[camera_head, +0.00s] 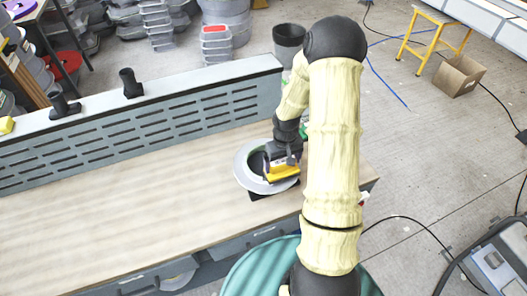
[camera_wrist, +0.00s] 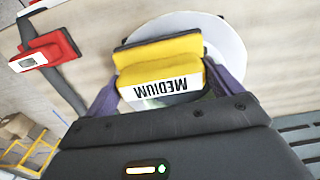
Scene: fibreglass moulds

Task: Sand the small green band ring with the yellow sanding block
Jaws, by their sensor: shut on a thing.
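My gripper (camera_head: 283,163) is shut on the yellow sanding block (camera_head: 284,172) above the right end of the workbench. In the wrist view the block (camera_wrist: 160,52), labelled MEDIUM, sits between the two purplish fingers. A pale round ring (camera_head: 243,174) with a dark centre lies beneath the block, on a dark support. The pale rim (camera_wrist: 228,45) shows behind the block in the wrist view. The block overlaps the ring's right side; I cannot tell whether they touch.
The wooden bench (camera_head: 110,210) is clear to the left. A slotted grey panel (camera_head: 130,125) runs along its back, with black fittings on top. A dark bin (camera_head: 288,38) stands behind the bench.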

